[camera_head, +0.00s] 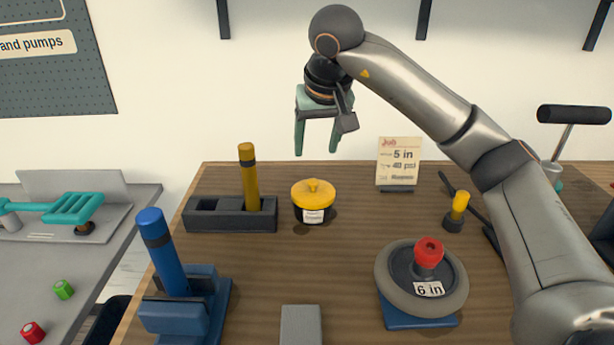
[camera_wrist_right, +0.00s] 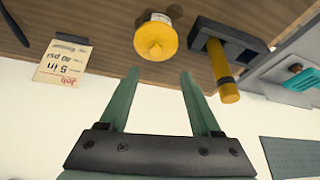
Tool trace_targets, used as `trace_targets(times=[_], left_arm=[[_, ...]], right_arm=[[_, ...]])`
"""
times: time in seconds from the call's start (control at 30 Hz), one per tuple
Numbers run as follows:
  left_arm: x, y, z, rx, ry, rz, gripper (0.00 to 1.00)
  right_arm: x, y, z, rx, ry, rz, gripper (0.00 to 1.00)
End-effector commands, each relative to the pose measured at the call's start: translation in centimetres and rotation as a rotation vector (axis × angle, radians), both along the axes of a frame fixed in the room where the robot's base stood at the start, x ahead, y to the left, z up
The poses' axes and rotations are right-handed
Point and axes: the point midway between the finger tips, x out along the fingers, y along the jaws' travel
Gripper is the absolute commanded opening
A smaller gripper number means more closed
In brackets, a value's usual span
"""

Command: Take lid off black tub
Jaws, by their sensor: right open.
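The black tub (camera_head: 313,214) stands upright on the wooden bench, with a white label on its front. A yellow lid (camera_head: 313,190) with a small knob sits on it; in the right wrist view the lid (camera_wrist_right: 155,41) is seen beyond the fingertips. My right gripper (camera_head: 316,153) has two green fingers pointing down, open and empty, above and behind the lid and apart from it. In the right wrist view its fingertips (camera_wrist_right: 159,73) are spread with nothing between them. My left gripper is not in view.
A dark grey holder (camera_head: 200,215) with a yellow-handled tool (camera_head: 248,177) stands close left of the tub. A job card (camera_head: 399,163) stands to the right. A wheel (camera_head: 385,285) with a red knob, a blue stand (camera_head: 190,305) and a grey block (camera_head: 301,325) are nearer. Bench around the tub's front is clear.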

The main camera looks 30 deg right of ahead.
Motion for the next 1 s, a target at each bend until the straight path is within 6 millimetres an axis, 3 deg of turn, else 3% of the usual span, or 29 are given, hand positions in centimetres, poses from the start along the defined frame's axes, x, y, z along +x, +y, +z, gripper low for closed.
trace_targets(times=[0.17, 0.5, 0.77, 1.0], left_arm=[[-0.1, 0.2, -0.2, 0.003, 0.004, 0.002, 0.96], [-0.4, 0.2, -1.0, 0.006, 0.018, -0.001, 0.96], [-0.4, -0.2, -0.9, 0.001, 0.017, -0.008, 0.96], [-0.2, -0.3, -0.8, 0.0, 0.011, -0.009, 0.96]], right_arm=[[0.1, -0.2, -0.3, -0.004, 0.0, -0.002, 0.64], [2.2, -1.0, -5.5, -0.003, 0.002, -0.002, 0.64], [2.9, -1.5, -7.4, -0.003, 0.001, -0.001, 0.64], [4.0, -2.5, -10.6, -0.003, 0.002, 0.0, 0.64]])
